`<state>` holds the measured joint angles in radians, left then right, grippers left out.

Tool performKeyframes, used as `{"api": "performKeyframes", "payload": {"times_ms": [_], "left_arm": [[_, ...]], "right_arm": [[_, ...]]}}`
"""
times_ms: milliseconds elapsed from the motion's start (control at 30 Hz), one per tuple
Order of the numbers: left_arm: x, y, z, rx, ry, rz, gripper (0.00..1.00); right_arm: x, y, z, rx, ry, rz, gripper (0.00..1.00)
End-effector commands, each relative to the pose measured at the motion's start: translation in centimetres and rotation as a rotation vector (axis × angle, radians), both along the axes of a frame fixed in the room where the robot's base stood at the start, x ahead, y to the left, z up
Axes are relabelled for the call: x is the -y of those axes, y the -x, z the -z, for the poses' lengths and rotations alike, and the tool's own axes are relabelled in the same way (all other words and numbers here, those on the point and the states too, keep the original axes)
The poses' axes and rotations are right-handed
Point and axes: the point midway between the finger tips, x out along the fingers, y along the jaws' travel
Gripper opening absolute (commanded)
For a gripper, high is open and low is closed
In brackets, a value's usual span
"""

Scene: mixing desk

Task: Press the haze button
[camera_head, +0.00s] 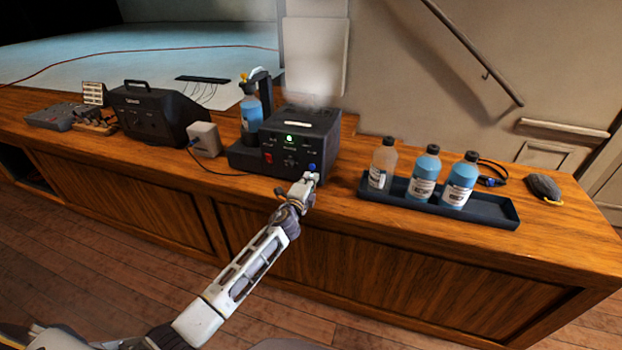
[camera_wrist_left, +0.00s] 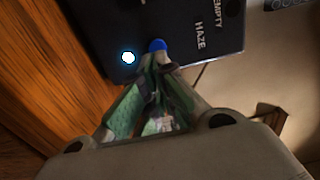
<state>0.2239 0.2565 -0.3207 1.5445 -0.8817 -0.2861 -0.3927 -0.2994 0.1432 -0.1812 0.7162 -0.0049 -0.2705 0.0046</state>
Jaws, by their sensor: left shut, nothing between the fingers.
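The haze machine (camera_head: 300,143) is a black box on the wooden counter, with a green light, a red switch and knobs on its front. A blue button (camera_head: 312,167) sits at the lower right of that front. In the left wrist view the blue button (camera_wrist_left: 157,45) lies by the word HAZE, beside a glowing white-blue light (camera_wrist_left: 128,57). My left gripper (camera_head: 311,178) is shut and empty, its fingertips (camera_wrist_left: 160,62) right at the blue button. I cannot tell whether they touch it. My right gripper is not in view.
A blue bottle (camera_head: 251,112) stands at the machine's left. A dark tray (camera_head: 489,207) with three bottles is to the right. A white box (camera_head: 205,139) and a black case (camera_head: 152,113) stand further left. The counter's front edge is beneath my arm.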

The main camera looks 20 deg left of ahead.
Motion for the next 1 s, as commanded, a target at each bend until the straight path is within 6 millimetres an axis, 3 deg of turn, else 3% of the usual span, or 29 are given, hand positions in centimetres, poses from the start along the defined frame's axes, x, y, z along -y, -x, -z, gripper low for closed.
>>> {"api": "performKeyframes", "payload": {"times_ms": [567,1000], "left_arm": [[-0.1,4.1,0.1,-0.002,-0.001,0.001,0.00],[-0.3,7.9,0.1,-0.001,0.000,0.001,0.00]], "right_arm": [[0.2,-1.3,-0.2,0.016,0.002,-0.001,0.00],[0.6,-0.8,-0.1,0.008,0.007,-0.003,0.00]]}}
